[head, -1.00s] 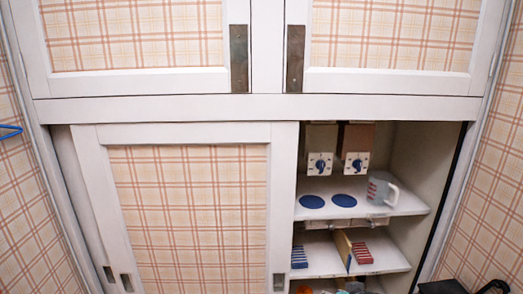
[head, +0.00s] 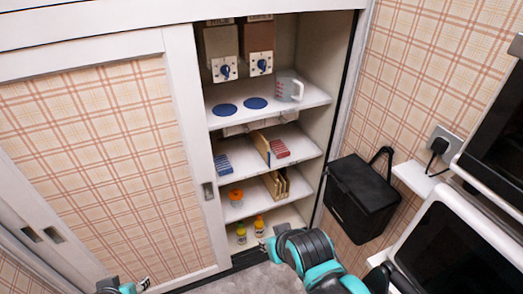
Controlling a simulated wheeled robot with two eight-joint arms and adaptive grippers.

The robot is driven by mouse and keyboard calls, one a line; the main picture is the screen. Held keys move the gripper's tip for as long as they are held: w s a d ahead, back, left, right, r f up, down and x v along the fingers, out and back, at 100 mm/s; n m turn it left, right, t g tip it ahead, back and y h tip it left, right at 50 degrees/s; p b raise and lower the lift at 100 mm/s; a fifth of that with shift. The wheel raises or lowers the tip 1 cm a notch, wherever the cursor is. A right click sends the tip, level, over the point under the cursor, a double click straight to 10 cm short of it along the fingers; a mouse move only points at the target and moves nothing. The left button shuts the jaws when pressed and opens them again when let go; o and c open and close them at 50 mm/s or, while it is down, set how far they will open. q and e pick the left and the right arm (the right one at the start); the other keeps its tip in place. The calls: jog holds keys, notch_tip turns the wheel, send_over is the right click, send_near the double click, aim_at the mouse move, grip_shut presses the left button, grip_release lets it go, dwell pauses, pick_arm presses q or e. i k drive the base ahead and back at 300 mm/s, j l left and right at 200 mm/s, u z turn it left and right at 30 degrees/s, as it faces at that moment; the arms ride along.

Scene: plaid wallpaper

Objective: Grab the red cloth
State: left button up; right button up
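A small red striped folded item (head: 280,148), which looks like the red cloth, lies on the second visible shelf of the open cupboard, right of a tan upright divider. A similar blue item (head: 222,164) lies left of the divider. My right gripper (head: 266,246) is low in front of the cupboard's bottom shelf, below and well apart from the red item. My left gripper (head: 143,284) is at the bottom edge in front of the closed sliding door, mostly cut off. Both grippers are too small to tell open from shut.
The shelf above holds a measuring cup (head: 289,88) and two blue discs. Lower shelves hold an orange item (head: 236,197), brown upright pieces (head: 276,184) and yellow bottles (head: 259,226). A sliding door (head: 184,120) covers the left side. A black box (head: 361,198) hangs at right.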

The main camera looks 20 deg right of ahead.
aim_at(278, 148)
jog(key=i+z, duration=0.2)
jog(key=z, duration=0.2)
jog(key=i+z, duration=0.25)
jog(key=z, duration=0.2)
jog(key=i+j+z, duration=0.15)
jog(key=z, duration=0.25)
jog(key=i+j+z, duration=0.2)
jog(key=z, duration=0.2)
